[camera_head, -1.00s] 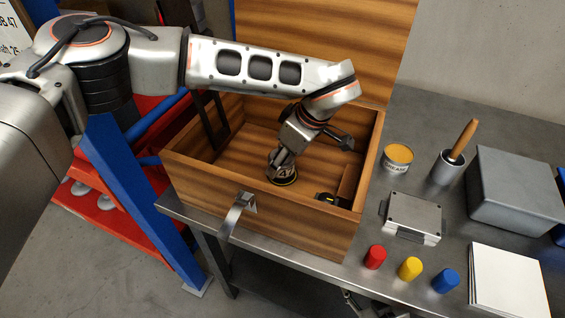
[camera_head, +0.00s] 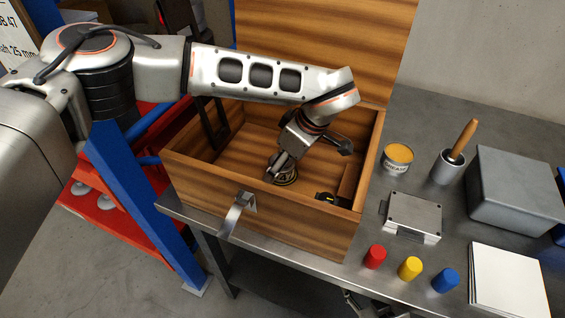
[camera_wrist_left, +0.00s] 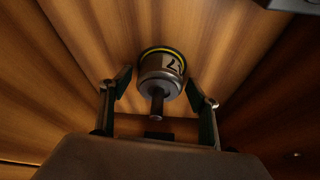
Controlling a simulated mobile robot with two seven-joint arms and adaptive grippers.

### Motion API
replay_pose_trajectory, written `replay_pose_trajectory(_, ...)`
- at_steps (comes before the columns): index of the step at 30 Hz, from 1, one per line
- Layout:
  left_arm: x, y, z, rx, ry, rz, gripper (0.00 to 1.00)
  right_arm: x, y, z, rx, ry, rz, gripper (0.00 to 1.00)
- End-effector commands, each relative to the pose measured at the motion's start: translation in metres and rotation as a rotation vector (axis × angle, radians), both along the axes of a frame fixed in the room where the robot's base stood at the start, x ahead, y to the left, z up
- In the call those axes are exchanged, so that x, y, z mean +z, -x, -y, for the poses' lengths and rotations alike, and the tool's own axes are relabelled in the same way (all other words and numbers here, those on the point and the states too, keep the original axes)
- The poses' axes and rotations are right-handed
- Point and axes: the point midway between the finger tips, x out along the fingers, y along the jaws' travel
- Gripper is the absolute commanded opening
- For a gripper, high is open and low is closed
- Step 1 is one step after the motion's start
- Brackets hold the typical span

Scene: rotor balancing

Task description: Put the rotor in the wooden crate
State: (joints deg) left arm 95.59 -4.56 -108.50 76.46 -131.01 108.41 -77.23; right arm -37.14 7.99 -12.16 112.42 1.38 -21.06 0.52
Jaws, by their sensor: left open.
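The open wooden crate (camera_head: 262,228) stands on the metal bench with its lid raised at the back. The rotor (camera_head: 288,177), a dark metal cylinder with a yellow ring, is inside the crate. In the left wrist view the rotor (camera_wrist_left: 161,72) shows its shaft toward the camera and a dark mark on its side. My left gripper (camera_head: 279,164) is down inside the crate at the rotor. In the left wrist view its two fingers (camera_wrist_left: 159,88) are spread on either side of the rotor with gaps.
A small black and yellow item (camera_head: 327,198) lies in the crate's front right part. Right of the crate are a grease tin (camera_head: 397,160), a metal cup with a wooden-handled tool (camera_head: 447,168), a grey box (camera_head: 513,190) and red, yellow and blue caps (camera_head: 410,268).

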Motion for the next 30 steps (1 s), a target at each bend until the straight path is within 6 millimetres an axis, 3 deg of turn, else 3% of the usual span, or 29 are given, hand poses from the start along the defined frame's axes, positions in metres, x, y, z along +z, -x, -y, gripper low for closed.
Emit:
replay_pose_trajectory(9,0.046,0.009,0.016,-0.003,0.000,0.006,0.61,-0.002,0.001,0.000,0.001,0.000,-0.002,0.40)
replay_pose_trajectory(15,0.065,0.014,0.022,-0.001,0.000,0.002,0.61,-0.002,0.001,0.000,0.001,0.000,-0.002,0.40)
replay_pose_trajectory(30,0.068,0.015,0.023,-0.001,0.000,0.002,0.61,-0.002,0.001,0.000,0.001,0.000,-0.002,0.40)
